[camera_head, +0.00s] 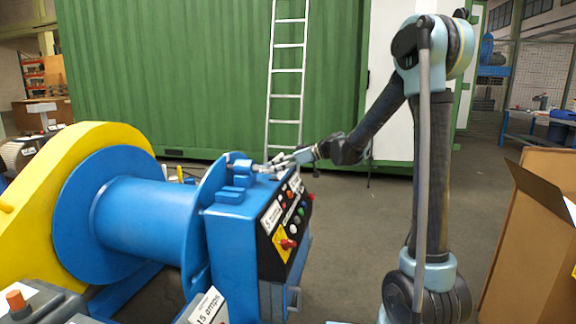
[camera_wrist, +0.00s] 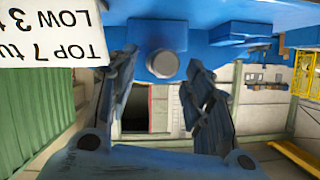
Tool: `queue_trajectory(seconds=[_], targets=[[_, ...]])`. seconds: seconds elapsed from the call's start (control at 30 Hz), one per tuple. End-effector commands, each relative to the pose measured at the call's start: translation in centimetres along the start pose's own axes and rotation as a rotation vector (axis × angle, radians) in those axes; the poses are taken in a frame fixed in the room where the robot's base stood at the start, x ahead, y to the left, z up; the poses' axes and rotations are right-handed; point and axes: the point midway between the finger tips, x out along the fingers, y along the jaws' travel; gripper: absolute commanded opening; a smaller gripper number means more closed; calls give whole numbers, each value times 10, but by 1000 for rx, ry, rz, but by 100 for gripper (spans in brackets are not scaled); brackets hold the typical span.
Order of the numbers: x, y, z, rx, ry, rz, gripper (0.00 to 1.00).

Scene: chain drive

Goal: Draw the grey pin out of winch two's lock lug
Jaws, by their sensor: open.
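The blue winch (camera_head: 150,215) stands at the left in the head view, with its drum beside a blue control box (camera_head: 238,240). A blue lock lug (camera_head: 240,166) sits on top of the box by the drum flange. The grey pin's round end (camera_wrist: 163,64) shows in the wrist view, standing out of the blue lug (camera_wrist: 158,28). My gripper (camera_head: 279,163) is at the lug from the right in the head view. In the wrist view my gripper (camera_wrist: 160,68) is open, one finger on each side of the pin's end. Whether the fingers touch it I cannot tell.
Red, green and white buttons (camera_head: 292,222) cover the box's sloped panel. A label (camera_wrist: 50,32) with print hangs close at the wrist view's upper left. A ladder (camera_head: 287,75) leans on the green container (camera_head: 170,75) behind. A cardboard box (camera_head: 530,245) stands right.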

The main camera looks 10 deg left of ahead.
Motion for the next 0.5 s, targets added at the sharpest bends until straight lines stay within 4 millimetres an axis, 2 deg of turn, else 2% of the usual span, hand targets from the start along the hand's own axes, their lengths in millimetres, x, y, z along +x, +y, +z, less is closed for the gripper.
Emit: queue_trajectory(seconds=[0.03, 0.2, 0.5], targets=[[10, 0, 0, -1, -1, -3, 46], [32, 0, 0, -1, 0, -3, 46], [50, 0, 0, 0, 0, -1, 46]])
